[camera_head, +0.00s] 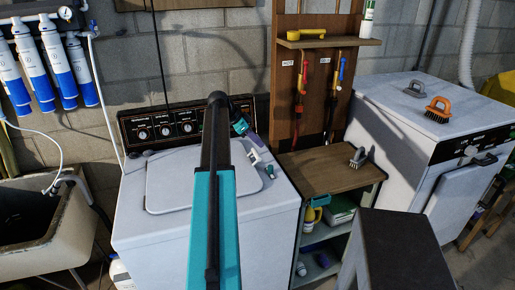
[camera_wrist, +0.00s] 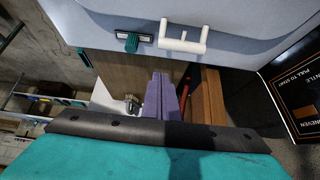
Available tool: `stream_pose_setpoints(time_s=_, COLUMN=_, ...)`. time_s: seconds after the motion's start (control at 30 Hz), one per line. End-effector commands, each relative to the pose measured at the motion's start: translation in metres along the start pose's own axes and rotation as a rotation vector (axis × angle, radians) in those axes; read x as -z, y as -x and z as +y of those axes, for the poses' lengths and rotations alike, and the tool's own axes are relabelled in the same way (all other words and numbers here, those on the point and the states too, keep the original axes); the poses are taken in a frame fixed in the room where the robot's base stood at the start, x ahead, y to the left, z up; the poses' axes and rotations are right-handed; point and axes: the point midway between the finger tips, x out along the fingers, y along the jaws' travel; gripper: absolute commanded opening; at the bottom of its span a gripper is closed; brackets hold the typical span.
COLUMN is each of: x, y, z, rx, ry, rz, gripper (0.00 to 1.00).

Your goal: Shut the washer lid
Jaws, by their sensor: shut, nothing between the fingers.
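The white washer (camera_head: 145,235) stands left of centre in the head view, with a dark control panel (camera_head: 185,125) behind its top. Its lid (camera_head: 175,180) looks flat and level over the top, with my arm covering its right part. My gripper (camera_head: 250,137) has purple fingers and is above the washer's back right area, apart from the lid. In the wrist view the purple fingers (camera_wrist: 161,98) are together and empty. The washer's pale top (camera_wrist: 245,25) also shows there; the lid's edge cannot be told clearly.
A wooden-topped shelf (camera_head: 320,170) stands right, then another white machine (camera_head: 395,105). A sink (camera_head: 40,225) is left. A dark stool (camera_head: 395,240) is in front right.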

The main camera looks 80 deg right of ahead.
Motion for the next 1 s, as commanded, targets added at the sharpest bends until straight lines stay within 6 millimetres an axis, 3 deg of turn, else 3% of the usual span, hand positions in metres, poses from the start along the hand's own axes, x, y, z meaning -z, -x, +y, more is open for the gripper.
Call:
stream_pose_setpoints(time_s=0.6, x=0.003, y=0.08, z=-0.003, rx=0.006, ry=0.001, rz=0.002, gripper=0.0)
stream_pose_setpoints(time_s=1.0, x=0.004, y=0.095, z=-0.002, rx=0.005, ry=0.001, rz=0.002, gripper=0.0)
